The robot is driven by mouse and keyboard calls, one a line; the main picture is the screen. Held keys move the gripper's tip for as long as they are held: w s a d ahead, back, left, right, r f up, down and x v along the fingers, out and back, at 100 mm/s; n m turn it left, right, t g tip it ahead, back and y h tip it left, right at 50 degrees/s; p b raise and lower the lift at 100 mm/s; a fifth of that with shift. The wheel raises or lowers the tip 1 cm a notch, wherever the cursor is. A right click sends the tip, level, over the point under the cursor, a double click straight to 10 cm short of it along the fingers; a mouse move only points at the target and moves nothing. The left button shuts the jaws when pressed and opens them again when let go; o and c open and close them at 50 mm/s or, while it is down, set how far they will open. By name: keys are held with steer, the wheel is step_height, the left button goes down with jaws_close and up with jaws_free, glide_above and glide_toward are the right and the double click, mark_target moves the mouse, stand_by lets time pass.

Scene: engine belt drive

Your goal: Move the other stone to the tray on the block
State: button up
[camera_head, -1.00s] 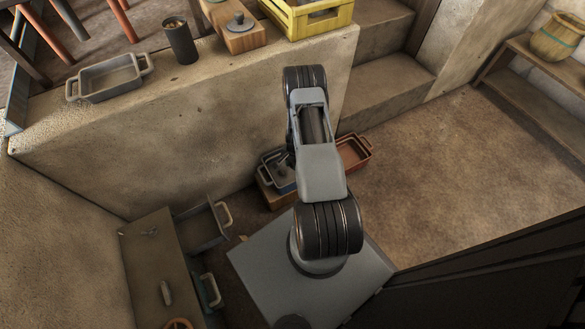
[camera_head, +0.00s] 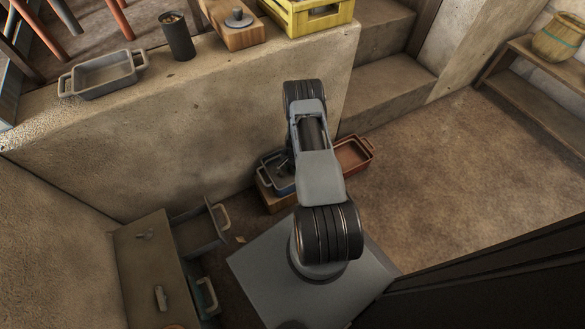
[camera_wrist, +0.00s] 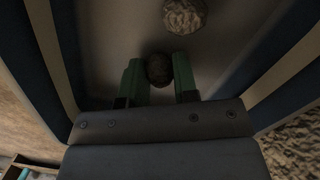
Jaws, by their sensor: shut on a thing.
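In the wrist view, my gripper (camera_wrist: 160,78) has two green fingers shut on a dark round stone (camera_wrist: 159,69). A lighter, rough stone (camera_wrist: 184,15) lies just beyond it on the grey floor of a tray with blue walls (camera_wrist: 66,50). I cannot tell whether the held stone touches that floor. In the head view, a blue-rimmed tray (camera_head: 265,160) sits on a wooden block (camera_head: 275,203) against the foot of the wall, partly hidden by my arm. The gripper and stones cannot be made out clearly there.
A reddish-brown tray (camera_head: 353,155) stands on the floor right of the block. A grey tray (camera_head: 103,75), a dark cup (camera_head: 177,38) and a yellow crate (camera_head: 315,18) stand on the ledge above. Open drawers (camera_head: 200,232) stick out at lower left. The floor on the right is clear.

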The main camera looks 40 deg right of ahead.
steer(key=o, duration=0.9)
steer(key=shift+f, duration=0.1)
step_height(320, 180, up, 12)
steer(key=d+p, duration=0.1)
steer(key=p, duration=0.4)
steer(key=shift+w+d, duration=0.2)
steer(key=shift+w, duration=0.05)
